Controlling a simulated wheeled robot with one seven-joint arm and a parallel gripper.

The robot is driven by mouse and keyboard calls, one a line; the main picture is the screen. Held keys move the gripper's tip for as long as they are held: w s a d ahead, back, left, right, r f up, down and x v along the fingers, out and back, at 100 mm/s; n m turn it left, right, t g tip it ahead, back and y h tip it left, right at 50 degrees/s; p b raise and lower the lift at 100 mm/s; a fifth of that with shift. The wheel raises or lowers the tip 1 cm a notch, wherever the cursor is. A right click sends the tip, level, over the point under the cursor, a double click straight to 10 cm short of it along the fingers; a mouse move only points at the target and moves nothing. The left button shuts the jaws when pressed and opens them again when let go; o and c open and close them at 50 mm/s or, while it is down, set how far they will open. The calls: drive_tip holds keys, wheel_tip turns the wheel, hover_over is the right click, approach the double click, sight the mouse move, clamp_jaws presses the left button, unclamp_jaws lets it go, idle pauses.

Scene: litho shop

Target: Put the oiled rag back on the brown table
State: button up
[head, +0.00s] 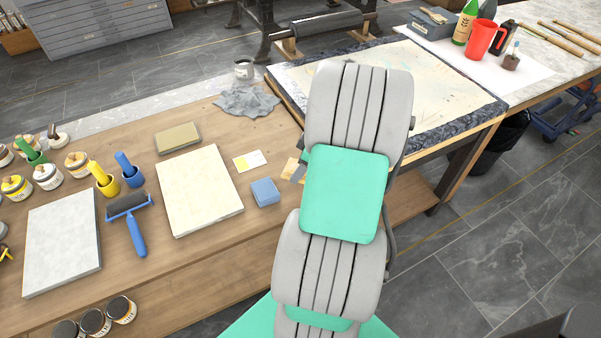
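A grey crumpled cloth (247,102), which looks like the oiled rag, lies at the back right of the brown table (190,262). It is close to the pale strip along the table's back edge and to the framed bed on the right. My arm crosses the middle of the head view and hides much of what is behind it. Only a small dark grey part, perhaps of my gripper (299,173), shows at the arm's left side. Its fingers cannot be made out, and I cannot tell whether it holds anything.
A mug (244,69) stands behind the cloth. A blue block (265,192), a card (250,161), a tan block (178,138), two pale slabs, a blue-handled roller (131,217) and several tins cover the table. A red jug (483,40) and bottles stand back right.

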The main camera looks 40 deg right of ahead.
drive_tip(key=shift+d+f, duration=0.1)
drive_tip(key=shift+f, duration=1.8)
drive_tip(key=o, duration=1.3)
drive_tip(key=shift+r, duration=0.1)
drive_tip(key=shift+d+r, duration=0.1)
drive_tip(key=shift+r, duration=0.4)
drive_tip(key=v, duration=1.1)
drive_tip(key=w+a+r+m+g+h, duration=0.1)
drive_tip(key=w+a+r+m, duration=0.1)
drive_tip(key=a, duration=1)
drive_tip(key=w+a+r+m+h, duration=0.1)
drive_tip(key=a+r, duration=0.2)
drive_tip(key=a, duration=0.8)
drive_tip(key=s+a+m, duration=0.1)
drive_tip(key=a, duration=0.1)
drive_tip(key=s+a+m, duration=0.1)
drive_tip(key=a, duration=0.2)
drive_tip(key=s+a, duration=0.2)
drive_tip(key=shift+a+m, duration=0.2)
drive_tip(key=shift+m, duration=0.2)
